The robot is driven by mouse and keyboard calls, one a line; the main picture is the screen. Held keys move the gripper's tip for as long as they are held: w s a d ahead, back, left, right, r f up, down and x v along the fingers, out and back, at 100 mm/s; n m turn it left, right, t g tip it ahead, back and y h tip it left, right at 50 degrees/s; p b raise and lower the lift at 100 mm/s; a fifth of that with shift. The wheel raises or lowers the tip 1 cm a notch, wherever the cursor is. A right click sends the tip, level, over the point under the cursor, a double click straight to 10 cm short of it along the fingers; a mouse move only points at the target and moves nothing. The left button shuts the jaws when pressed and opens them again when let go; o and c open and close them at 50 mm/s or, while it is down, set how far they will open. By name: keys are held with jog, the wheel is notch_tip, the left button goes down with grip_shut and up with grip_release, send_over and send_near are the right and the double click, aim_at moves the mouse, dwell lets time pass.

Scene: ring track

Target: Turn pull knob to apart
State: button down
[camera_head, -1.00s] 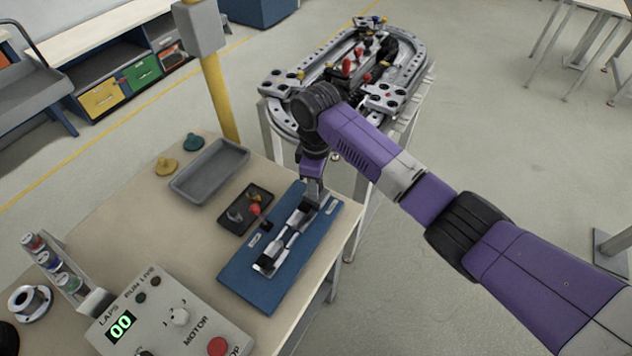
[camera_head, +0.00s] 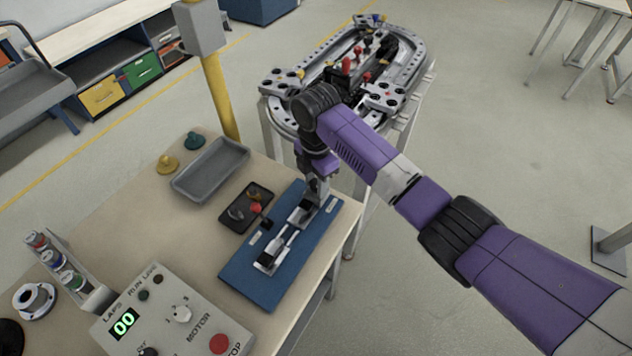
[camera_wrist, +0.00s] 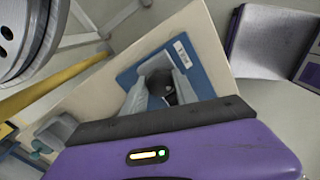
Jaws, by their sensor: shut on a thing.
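A blue board (camera_head: 262,292) on the bench bears a metal fixture with two pale rods (camera_head: 285,241) and dark blocks at its ends. My gripper (camera_head: 316,198) reaches down to the far end of this fixture. In the wrist view a dark round knob (camera_wrist: 159,80) sits between the grey fingers of my gripper (camera_wrist: 160,92), which is shut on it. In the head view the gripper and wrist hide most of the knob. Small white labels lie on the board, one near the far end (camera_head: 333,205); their text is too small to read.
A dark tray (camera_head: 235,223) with a red ball and small parts lies left of the board, with an empty grey tray (camera_head: 190,186) behind it. A control box (camera_head: 160,318) stands at the front left. The ring track (camera_head: 280,118) is on a separate stand behind.

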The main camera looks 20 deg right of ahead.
aim_at(316, 183)
jog(key=n, duration=0.4)
jog(key=shift+n, duration=0.3)
jog(key=shift+n+b, duration=0.35)
jog(key=shift+n, duration=1.55)
jog(key=c, duration=1)
grip_release()
jog(key=shift+o, duration=0.2)
jog(key=shift+r, duration=0.1)
notch_tip(316, 183, up, 8)
jog(key=shift+f+b, duration=0.15)
jog(key=shift+b, duration=0.5)
